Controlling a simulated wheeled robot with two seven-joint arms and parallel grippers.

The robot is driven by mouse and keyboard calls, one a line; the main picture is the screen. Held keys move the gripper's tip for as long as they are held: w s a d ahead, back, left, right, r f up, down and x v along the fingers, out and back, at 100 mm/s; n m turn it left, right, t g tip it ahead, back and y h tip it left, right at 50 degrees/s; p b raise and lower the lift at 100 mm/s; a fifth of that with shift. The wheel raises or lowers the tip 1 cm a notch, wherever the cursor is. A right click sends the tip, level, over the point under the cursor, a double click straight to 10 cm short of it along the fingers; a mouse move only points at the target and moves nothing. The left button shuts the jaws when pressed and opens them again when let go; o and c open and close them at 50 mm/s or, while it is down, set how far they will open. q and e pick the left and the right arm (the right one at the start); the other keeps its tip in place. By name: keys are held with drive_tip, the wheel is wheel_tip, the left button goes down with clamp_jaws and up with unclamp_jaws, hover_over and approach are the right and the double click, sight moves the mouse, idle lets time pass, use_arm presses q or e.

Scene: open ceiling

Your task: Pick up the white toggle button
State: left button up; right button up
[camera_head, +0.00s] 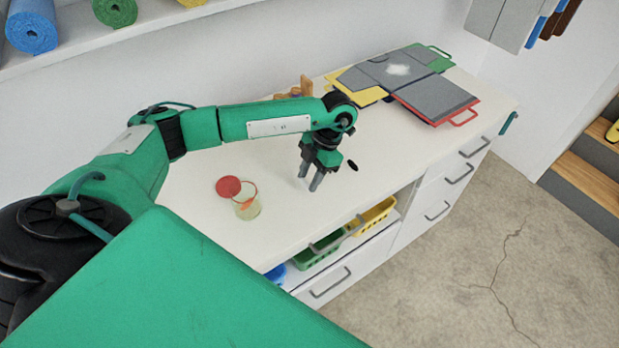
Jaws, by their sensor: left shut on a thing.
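My left gripper (310,186) points down at the white counter (262,262), its fingertips low over the surface near the middle of the counter. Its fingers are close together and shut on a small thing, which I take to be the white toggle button. The button is mostly hidden by the fingers and hard to make out against the white surface. I cannot tell whether it touches the counter. My right gripper is not in view.
A glass jar (247,207) and a red lid (228,186) sit left of the gripper. A small black oval (352,165) lies right of it. Grey, yellow, green and red folders (440,97) lie at the back right. Green (318,252) and yellow (374,217) baskets stand below the counter.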

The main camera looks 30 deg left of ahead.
use_arm(q)
wheel_tip(320, 180, up, 17)
drive_tip(key=p, duration=0.8)
drive_tip(key=shift+p, duration=0.3)
